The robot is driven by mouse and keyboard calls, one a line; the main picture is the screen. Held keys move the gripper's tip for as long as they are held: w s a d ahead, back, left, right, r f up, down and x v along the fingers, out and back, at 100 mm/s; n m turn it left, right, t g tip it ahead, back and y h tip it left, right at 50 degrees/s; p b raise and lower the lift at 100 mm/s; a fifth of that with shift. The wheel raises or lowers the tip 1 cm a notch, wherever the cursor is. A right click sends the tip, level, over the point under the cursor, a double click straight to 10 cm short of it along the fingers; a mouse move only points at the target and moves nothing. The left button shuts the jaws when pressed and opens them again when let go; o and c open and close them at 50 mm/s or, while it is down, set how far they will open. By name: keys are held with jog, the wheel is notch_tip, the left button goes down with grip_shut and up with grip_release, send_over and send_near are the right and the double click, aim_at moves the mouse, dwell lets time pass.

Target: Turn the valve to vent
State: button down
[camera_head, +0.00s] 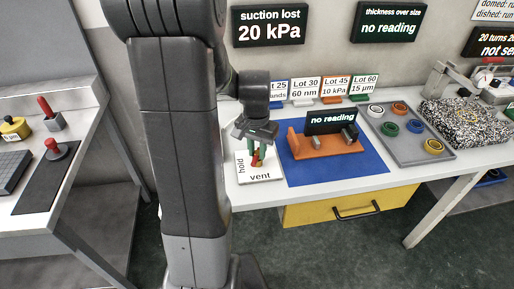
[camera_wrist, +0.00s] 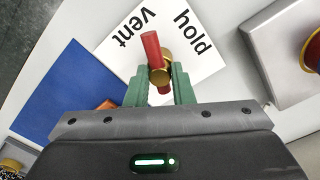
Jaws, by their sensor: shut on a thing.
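The valve has a red lever (camera_wrist: 151,45) and a brass hub (camera_wrist: 161,74). It stands on a white plate (camera_wrist: 205,58) printed "vent" and "hold". In the wrist view the lever's far end points between the two words, somewhat nearer "vent". My gripper (camera_wrist: 158,90) has green fingers on either side of the valve and is shut on the lever's near part. In the head view my gripper (camera_head: 257,158) reaches down over the plate (camera_head: 262,178), and the lever is mostly hidden there. The wall sign (camera_head: 269,27) reads "suction lost 20 kPa".
A blue mat (camera_head: 337,174) right of the plate carries an orange fixture (camera_head: 318,148) and a "no reading" display (camera_head: 331,122). A grey tray (camera_head: 408,143) with coloured rings lies beyond. A grey box (camera_wrist: 285,45) stands close to the plate in the wrist view.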

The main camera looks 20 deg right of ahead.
aim_at(257, 153)
jog(key=n, duration=0.4)
jog(key=shift+n, duration=0.4)
dwell(0.4)
jog(key=c, duration=1.3)
grip_release()
jog(key=shift+o, duration=0.2)
notch_tip(257, 153, up, 14)
jog(key=p, duration=0.1)
jog(key=shift+p, duration=0.35)
jog(key=shift+f, duration=0.1)
notch_tip(257, 153, down, 14)
jog(key=shift+r+b, duration=0.1)
jog(key=shift+b, duration=0.5)
